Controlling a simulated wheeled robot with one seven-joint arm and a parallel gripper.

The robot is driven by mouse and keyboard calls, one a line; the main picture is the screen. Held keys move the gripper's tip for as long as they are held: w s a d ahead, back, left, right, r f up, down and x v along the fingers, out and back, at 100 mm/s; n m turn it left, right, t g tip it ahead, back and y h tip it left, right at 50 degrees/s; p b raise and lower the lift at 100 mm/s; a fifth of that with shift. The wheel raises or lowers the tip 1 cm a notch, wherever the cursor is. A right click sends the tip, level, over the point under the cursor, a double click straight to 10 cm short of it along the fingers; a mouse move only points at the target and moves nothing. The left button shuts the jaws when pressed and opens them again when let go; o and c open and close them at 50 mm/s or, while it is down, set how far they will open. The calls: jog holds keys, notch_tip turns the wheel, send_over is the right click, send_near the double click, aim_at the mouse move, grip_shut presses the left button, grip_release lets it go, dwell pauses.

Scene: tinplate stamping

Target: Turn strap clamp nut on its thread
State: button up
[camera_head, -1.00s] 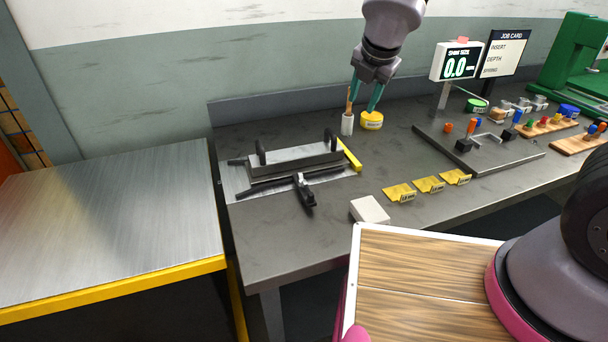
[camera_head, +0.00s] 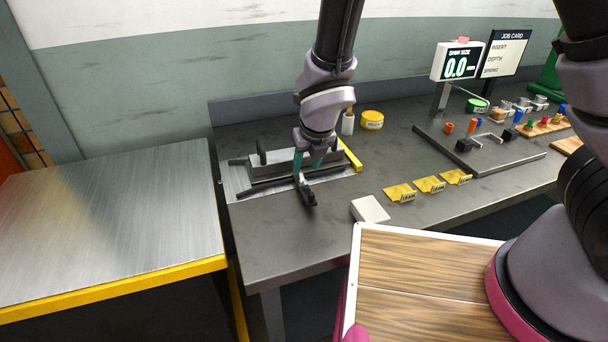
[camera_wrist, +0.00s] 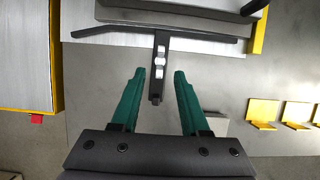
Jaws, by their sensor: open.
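The strap clamp (camera_head: 306,190) is a black arm at the front of the grey metal fixture (camera_head: 240,184) on the bench. In the wrist view its dark arm (camera_wrist: 157,84) points down towards my gripper, with a bright metal piece, seemingly the nut (camera_wrist: 160,60), on it. My gripper (camera_head: 307,178) is over the clamp in the head view and hides part of it and of the fixture. In the wrist view my gripper (camera_wrist: 157,72) has its two green fingers apart, one on each side of the clamp arm's end, with nothing held between them. I cannot tell their height above it.
A yellow bar (camera_head: 350,155) lies at the fixture's right end. A white block (camera_head: 370,210) and several yellow labelled tags (camera_head: 430,184) are to the right. A white cylinder (camera_head: 347,124) and yellow tin (camera_head: 372,120) stand behind. The bench front left is clear.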

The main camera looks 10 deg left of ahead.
aim_at(303, 178)
jog(key=shift+x, duration=2.6)
grip_shut()
